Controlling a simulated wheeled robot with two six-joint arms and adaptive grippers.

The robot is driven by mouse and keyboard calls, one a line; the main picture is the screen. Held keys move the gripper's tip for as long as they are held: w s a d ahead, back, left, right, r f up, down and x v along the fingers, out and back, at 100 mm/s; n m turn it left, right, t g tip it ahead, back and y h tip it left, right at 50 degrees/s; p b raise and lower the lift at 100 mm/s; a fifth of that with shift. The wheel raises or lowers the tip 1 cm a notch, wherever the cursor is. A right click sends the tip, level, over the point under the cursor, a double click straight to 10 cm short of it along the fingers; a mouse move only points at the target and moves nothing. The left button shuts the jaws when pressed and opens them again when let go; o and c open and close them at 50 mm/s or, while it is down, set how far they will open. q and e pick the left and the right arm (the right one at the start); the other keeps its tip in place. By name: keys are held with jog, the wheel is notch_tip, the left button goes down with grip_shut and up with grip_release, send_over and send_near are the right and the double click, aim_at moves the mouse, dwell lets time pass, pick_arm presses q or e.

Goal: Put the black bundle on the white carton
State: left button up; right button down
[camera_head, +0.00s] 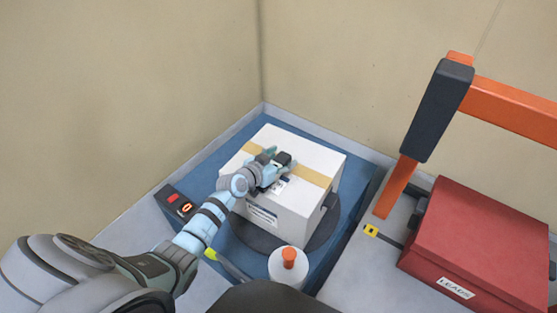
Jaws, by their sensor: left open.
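The white carton (318,160) with a tan tape strip stands on a dark round plate (322,236) over a blue surface. My left gripper (276,161) reaches over the carton's top from the lower left, with its fingers apart. A small black item, which looks like the black bundle (284,158), shows at the fingertips over the carton top. The gripper hides part of it, and I cannot tell for sure whether it touches the carton. My right gripper is not in view.
A red box (480,240) labelled "LEADS" stands at the right, below an orange frame (510,105) with a dark upright part. A white cylinder with an orange top (289,255) stands in front of the carton. A small display unit (180,203) sits at the left. Walls close off the back.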

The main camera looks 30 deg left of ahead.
pick_arm(q)
jog(key=shift+s+r, duration=0.1)
jog(key=shift+r, duration=0.15)
jog(key=p+v, duration=0.8)
jog(key=v, duration=0.4)
jog(key=shift+f, duration=0.2)
